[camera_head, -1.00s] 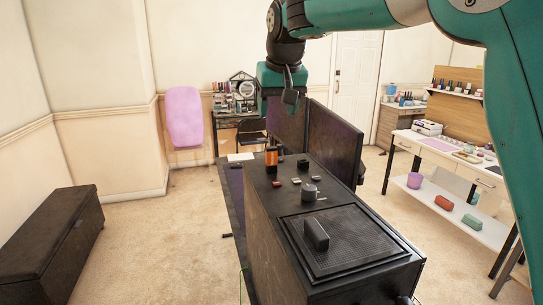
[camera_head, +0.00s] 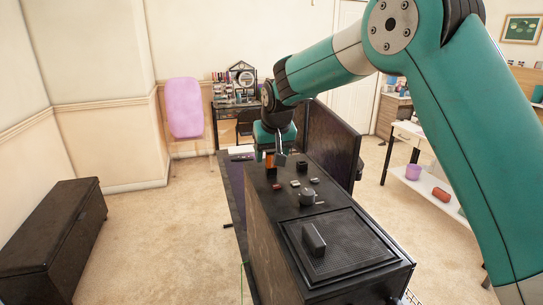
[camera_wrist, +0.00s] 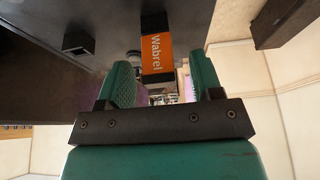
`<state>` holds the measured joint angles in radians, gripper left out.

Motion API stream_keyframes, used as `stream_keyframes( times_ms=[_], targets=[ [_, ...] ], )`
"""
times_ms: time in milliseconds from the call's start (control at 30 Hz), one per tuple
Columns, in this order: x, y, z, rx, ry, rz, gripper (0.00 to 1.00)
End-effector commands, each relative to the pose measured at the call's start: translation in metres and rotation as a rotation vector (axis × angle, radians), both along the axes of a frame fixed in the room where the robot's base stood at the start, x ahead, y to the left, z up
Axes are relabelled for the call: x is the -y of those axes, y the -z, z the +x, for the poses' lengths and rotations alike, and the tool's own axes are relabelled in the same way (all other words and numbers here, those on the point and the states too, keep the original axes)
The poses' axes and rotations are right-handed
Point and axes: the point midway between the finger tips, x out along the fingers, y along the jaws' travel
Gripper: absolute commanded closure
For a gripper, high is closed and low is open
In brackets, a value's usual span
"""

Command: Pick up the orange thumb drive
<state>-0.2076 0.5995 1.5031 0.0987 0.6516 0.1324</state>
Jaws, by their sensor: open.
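The orange thumb drive (camera_head: 269,159) stands upright near the far end of the black cabinet top, partly covered by my gripper. In the wrist view the orange thumb drive (camera_wrist: 157,53) shows its orange face with the word "Wabrel" and a black end. My gripper (camera_head: 276,155) is lowered close to the drive. In the wrist view my gripper (camera_wrist: 160,66) is open, its two green fingers apart, with the drive showing between and just beyond them. I see no finger contact.
Several small dark and reddish items and a grey knob-like object (camera_head: 307,197) lie on the cabinet top (camera_head: 268,215) near the drive. A dark monitor panel (camera_head: 332,142) stands just right of the gripper. A black bench (camera_head: 60,235) is far left. The floor between is clear.

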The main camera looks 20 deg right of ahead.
Motion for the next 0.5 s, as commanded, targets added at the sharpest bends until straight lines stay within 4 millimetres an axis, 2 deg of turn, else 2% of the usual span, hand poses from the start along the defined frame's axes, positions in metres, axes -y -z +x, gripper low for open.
stream_keyframes(
  times_ms=[133,367,500],
  targets=[
    [0.0,0.0001,-0.0001,0.0,0.0,0.0,0.4],
    [0.0001,-0.0002,-0.0001,0.0,0.0,0.0,0.93],
    [0.0001,-0.0004,-0.0001,0.001,0.0,0.0,0.95]
  ],
)
